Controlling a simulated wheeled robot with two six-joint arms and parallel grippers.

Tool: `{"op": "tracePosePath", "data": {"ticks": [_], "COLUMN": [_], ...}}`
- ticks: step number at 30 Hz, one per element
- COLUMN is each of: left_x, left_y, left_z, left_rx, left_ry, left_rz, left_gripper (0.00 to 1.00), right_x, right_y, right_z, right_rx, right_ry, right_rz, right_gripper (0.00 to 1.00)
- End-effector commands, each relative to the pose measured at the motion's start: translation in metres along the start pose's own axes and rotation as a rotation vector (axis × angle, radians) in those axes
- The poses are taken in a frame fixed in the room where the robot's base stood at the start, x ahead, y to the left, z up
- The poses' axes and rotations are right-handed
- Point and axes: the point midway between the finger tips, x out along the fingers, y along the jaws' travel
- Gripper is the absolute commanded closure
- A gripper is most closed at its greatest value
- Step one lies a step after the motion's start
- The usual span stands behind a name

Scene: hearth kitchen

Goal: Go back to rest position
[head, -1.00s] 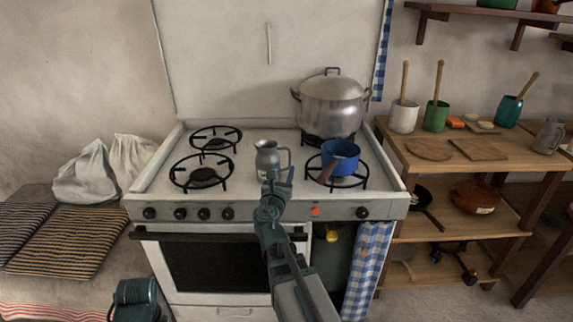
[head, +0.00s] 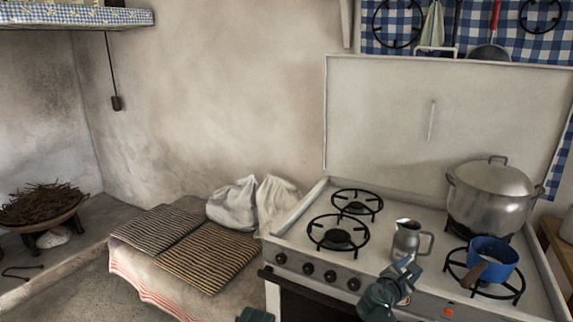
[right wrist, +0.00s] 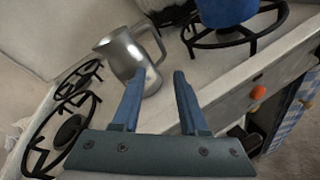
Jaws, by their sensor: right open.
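My right gripper (head: 404,270) is at the front edge of the white stove (head: 302,238), just in front of a grey metal jug (head: 407,241). In the right wrist view the gripper (right wrist: 155,85) is open, with nothing between its fingers. The jug (right wrist: 127,55) stands upright on the stove top beyond the fingertips, to the left of the gap. In the head view a small teal part of my left arm shows at the bottom edge, left of the stove; its gripper fingers are not visible.
A blue pot (head: 493,256) sits on the front right burner, with a large lidded pot (head: 490,196) behind it. The left burners (head: 337,232) are empty. Striped cushions (head: 205,256) and white sacks (head: 233,205) lie on the bench at left. A brazier with twigs (head: 42,205) stands far left.

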Motion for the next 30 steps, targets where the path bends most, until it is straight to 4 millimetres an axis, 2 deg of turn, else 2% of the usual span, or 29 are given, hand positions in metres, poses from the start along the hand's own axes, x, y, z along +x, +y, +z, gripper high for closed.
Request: {"op": "tracePosePath", "data": {"ticks": [1, 5, 9, 12, 15, 18, 21, 23, 30], "left_x": [-0.035, -0.076, -0.117, -0.137, -0.152, -0.161, -0.165, -0.166, -0.165], "left_y": [-0.003, -0.007, -0.011, -0.013, -0.015, -0.015, -0.016, -0.016, -0.016], "left_z": [0.002, 0.004, 0.007, 0.008, 0.009, 0.009, 0.010, 0.010, 0.010], "left_rx": [0.000, 0.000, -0.001, -0.001, -0.001, -0.001, -0.001, -0.001, -0.001], "left_ry": [0.000, 0.000, 0.000, 0.000, 0.000, 0.000, 0.000, 0.000, 0.000], "left_rz": [0.000, 0.000, 0.000, 0.000, 0.000, 0.000, 0.000, 0.000, 0.000], "left_gripper": [0.50, 0.50, 0.50, 0.50, 0.50, 0.50, 0.50, 0.50, 0.50], "right_x": [-0.024, -0.083, -0.172, -0.234, -0.286, -0.323, -0.345, -0.352, -0.355], "right_y": [0.015, 0.020, 0.025, 0.025, 0.025, 0.025, 0.024, 0.023, 0.022], "right_z": [0.004, -0.032, -0.072, -0.091, -0.100, -0.103, -0.104, -0.104, -0.106], "right_rx": [0.171, 0.597, 0.934, 1.063, 1.124, 1.147, 1.152, 1.154, 1.156], "right_ry": [0.068, 0.231, 0.359, 0.392, 0.393, 0.379, 0.363, 0.358, 0.352], "right_rz": [-0.063, -0.312, -0.671, -0.913, -1.109, -1.246, -1.328, -1.355, -1.371], "right_gripper": [0.57, 0.57, 0.57, 0.57, 0.57, 0.57, 0.57, 0.57, 0.57]}}
